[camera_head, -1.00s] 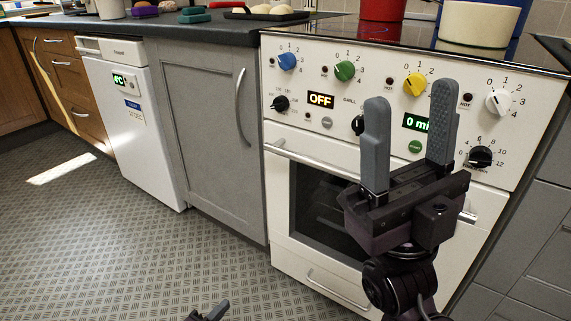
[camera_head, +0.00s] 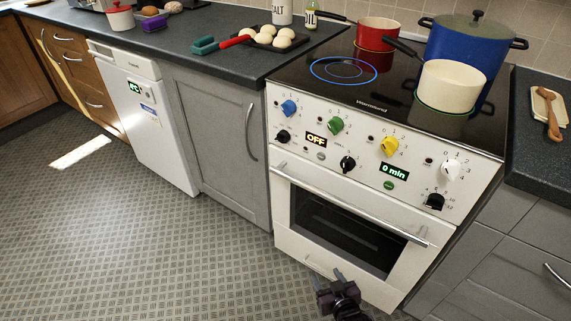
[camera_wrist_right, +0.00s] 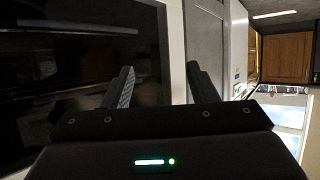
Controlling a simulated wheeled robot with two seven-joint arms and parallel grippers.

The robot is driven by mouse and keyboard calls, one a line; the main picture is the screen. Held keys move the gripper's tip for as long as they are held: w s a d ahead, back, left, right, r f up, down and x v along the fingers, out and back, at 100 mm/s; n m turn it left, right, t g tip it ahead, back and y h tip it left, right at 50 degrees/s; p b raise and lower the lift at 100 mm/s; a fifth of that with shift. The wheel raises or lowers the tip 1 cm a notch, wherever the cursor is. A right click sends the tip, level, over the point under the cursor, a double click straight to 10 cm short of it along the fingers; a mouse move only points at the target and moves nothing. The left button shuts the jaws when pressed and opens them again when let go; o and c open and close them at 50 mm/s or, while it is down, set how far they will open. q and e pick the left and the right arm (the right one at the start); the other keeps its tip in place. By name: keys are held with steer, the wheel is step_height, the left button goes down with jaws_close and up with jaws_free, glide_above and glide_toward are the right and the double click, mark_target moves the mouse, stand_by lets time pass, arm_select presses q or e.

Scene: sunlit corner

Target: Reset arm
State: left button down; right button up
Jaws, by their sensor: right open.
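My right gripper (camera_head: 328,277) is low in front of the stove, near the bottom of the oven door, at the lower edge of the head view. Its two fingers stand apart and nothing is between them. In the right wrist view the open fingers (camera_wrist_right: 160,88) show with the dark oven glass (camera_wrist_right: 90,60) behind the left one and a grey cabinet front (camera_wrist_right: 205,45) at the right. My left gripper does not show in the head view now.
The white stove (camera_head: 372,165) has a closed oven door with a bar handle (camera_head: 340,203). A cream pot (camera_head: 450,86), a red pot (camera_head: 377,36) and a blue pot (camera_head: 468,45) stand on the cooktop. The patterned floor (camera_head: 130,240) is clear at the left.

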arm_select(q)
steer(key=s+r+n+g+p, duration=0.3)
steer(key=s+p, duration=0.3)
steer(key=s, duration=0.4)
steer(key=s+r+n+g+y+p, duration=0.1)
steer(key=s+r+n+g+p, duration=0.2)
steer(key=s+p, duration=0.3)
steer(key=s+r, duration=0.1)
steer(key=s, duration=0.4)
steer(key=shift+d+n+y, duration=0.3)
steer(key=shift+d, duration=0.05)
arm_select(e)
steer(key=s+d+f+g+h, duration=0.1)
steer(key=s+d+f+g, duration=0.2)
steer(key=s, duration=1)
steer(key=s+d+f+g+h, duration=0.1)
steer(key=s+d+f+g, duration=0.3)
steer(key=s, duration=0.8)
steer(key=s+d+f+m+g+h, duration=0.1)
steer(key=s+d+f+g, duration=0.3)
steer(key=s, duration=0.9)
steer(key=shift+s+h, duration=0.3)
steer(key=shift+s, duration=0.05)
steer(key=shift+w+f, duration=0.1)
steer(key=shift+c, duration=1.3)
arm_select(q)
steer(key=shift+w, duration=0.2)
arm_select(e)
steer(key=shift+d, duration=0.1)
steer(key=shift+c, duration=0.5)
